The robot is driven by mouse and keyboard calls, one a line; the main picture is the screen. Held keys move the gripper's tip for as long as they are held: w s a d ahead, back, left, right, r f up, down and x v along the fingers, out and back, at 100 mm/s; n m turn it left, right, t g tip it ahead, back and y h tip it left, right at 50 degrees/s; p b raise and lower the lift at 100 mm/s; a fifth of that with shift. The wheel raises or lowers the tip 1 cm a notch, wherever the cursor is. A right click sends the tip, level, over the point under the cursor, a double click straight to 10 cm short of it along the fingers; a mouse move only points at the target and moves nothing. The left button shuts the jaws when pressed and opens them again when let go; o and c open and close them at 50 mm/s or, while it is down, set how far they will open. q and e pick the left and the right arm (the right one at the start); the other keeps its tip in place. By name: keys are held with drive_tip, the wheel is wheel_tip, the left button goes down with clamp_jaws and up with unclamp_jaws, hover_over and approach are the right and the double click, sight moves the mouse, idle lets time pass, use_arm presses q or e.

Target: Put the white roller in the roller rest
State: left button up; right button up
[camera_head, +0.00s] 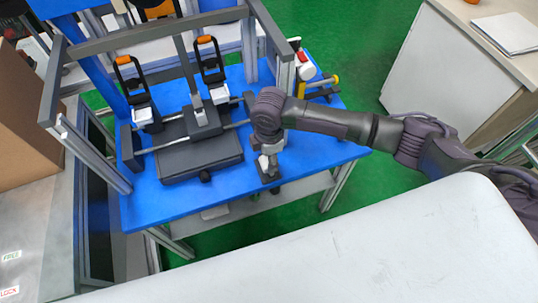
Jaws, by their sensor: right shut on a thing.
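My right arm comes in from the right, and its gripper (269,172) points down over the front right part of the blue table. It is shut on a small white piece (263,161), which looks like the white roller; the gripper hides most of it. The dark fingers are close to the tabletop; I cannot tell whether the roller touches it. I cannot make out the roller rest for certain. My left gripper is not in view.
The blue table (303,158) carries a metal-framed drop tower with a dark base block (200,158) left of my gripper. Two orange-topped clamps (141,95) (211,70) stand on it. The table's front right is clear.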

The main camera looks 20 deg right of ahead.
drive_tip(key=o, duration=1.3)
wheel_tip(320, 180, up, 12)
drive_tip(key=shift+r, duration=0.1)
